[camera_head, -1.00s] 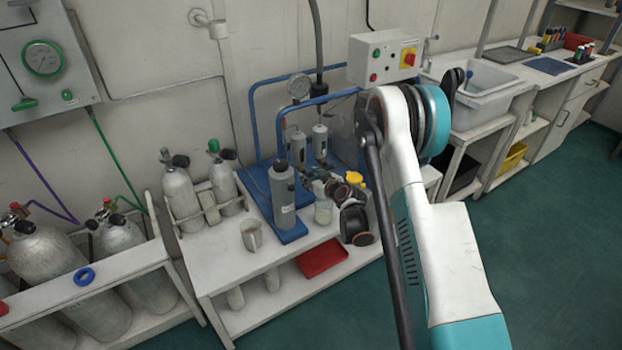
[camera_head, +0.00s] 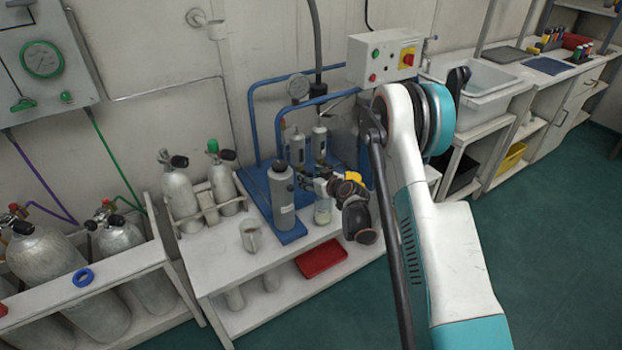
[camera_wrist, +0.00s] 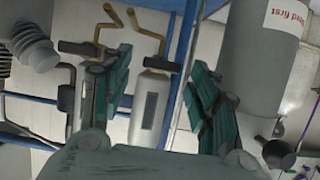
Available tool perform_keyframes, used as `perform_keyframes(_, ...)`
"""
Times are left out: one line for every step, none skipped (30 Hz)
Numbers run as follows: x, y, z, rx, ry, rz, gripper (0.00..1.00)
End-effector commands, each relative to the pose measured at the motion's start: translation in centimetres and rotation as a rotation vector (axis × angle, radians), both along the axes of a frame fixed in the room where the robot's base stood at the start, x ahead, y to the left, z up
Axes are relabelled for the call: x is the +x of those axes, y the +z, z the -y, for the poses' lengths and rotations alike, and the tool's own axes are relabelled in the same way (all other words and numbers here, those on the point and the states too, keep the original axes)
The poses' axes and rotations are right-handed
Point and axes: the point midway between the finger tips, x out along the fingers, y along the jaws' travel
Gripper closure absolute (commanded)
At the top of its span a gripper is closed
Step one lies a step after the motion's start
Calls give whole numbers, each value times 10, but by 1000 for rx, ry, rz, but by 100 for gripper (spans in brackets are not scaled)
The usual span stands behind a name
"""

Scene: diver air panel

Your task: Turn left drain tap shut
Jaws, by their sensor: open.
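Two small grey-white filter cylinders, a left one (camera_head: 297,148) and a right one (camera_head: 319,141), stand on the blue frame in the head view. The taps under them are too small or hidden there. In the wrist view, a pale cylinder with a dark label (camera_wrist: 150,107) shows between and beyond my fingers. Two bent brass-coloured pieces (camera_wrist: 127,28) show at the top; I cannot tell which belongs to the left drain tap. My gripper (camera_wrist: 157,98) is open, its green-padded fingers apart with nothing clasped. In the head view my wrist partly hides the area below the cylinders.
A large grey bottle (camera_head: 282,200) stands on the blue tray, close to my gripper; it also shows at right in the wrist view (camera_wrist: 262,60). A beaker (camera_head: 322,211) and a metal cup (camera_head: 251,236) stand nearby. Blue pipes (camera_head: 253,120) frame the cylinders. A red tray (camera_head: 321,259) lies below.

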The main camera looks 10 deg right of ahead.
Motion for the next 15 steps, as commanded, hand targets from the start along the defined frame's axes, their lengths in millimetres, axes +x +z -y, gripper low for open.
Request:
perform_keyframes(0,6,0,0,0,0,45)
perform_keyframes(0,10,0,0,0,0,45)
perform_keyframes(0,16,0,0,0,0,45)
perform_keyframes(0,20,0,0,0,0,45)
perform_keyframes(0,25,0,0,0,0,45)
perform_keyframes(0,33,0,0,0,0,45)
perform_keyframes(0,38,0,0,0,0,45)
perform_keyframes(0,44,0,0,0,0,45)
perform_keyframes(0,50,0,0,0,0,45)
perform_keyframes(0,56,0,0,0,0,45)
perform_keyframes(0,60,0,0,0,0,45)
perform_keyframes(0,66,0,0,0,0,45)
perform_keyframes(0,71,0,0,0,0,45)
perform_keyframes(0,75,0,0,0,0,45)
perform_keyframes(0,79,0,0,0,0,45)
